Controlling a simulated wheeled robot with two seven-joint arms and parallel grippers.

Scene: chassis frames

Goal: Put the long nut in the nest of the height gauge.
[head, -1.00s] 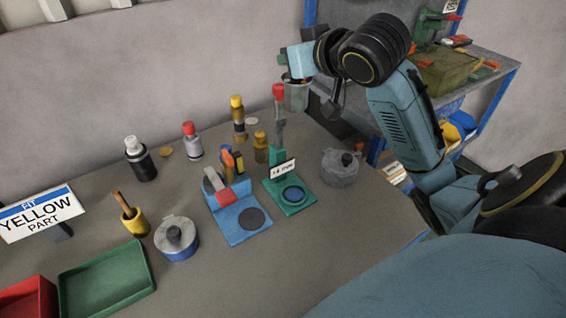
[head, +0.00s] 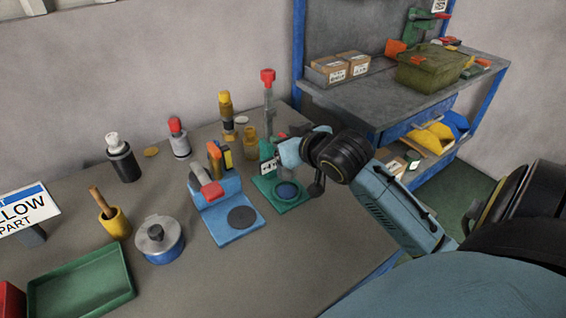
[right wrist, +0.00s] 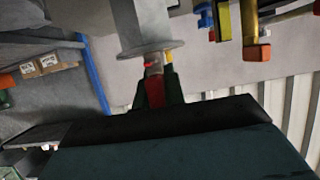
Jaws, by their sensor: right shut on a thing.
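The height gauge (head: 266,150) stands on the table. In the right wrist view my right gripper (right wrist: 157,90) is shut on a grey flanged cylinder, which I take to be the long nut (right wrist: 148,25). That view is upside down, so the nut hangs below the fingers. My left gripper is not in view.
A blue fixture (head: 229,226) with a grey disc is close to the gauge's left. Several bottles stand behind. A blue lidded pot (head: 160,240), a yellow cup (head: 115,223) and a green tray (head: 82,284) are further left. The front table area is clear. A shelf (head: 400,95) stands behind right.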

